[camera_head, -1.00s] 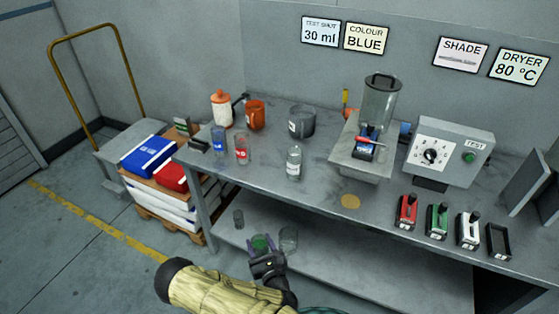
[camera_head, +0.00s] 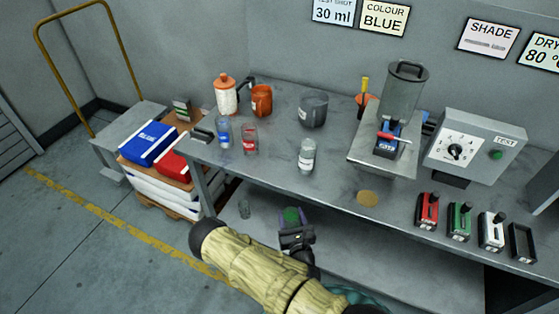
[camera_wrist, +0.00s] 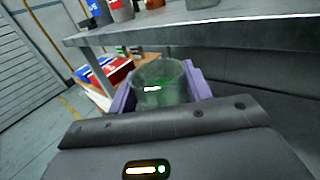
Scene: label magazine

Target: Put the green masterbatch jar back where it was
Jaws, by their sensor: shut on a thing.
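The green masterbatch jar (camera_wrist: 160,85) is a clear jar with green contents, held between the purple fingers of my gripper (camera_wrist: 160,92). In the head view the green of the jar (camera_head: 291,215) shows at the tip of my gripper (camera_head: 296,222), below the bench top's front edge and over the lower shelf's area. I cannot tell whether the jar touches the shelf. On the bench top stand a blue-labelled jar (camera_head: 223,134), a red-labelled jar (camera_head: 249,140) and a white-labelled jar (camera_head: 307,157).
The grey bench top (camera_head: 345,170) overhangs that shelf. An orange mug (camera_head: 261,99), a grey pot (camera_head: 313,109) and a hopper machine (camera_head: 403,95) stand further back. A pallet stack (camera_head: 160,185) stands left.

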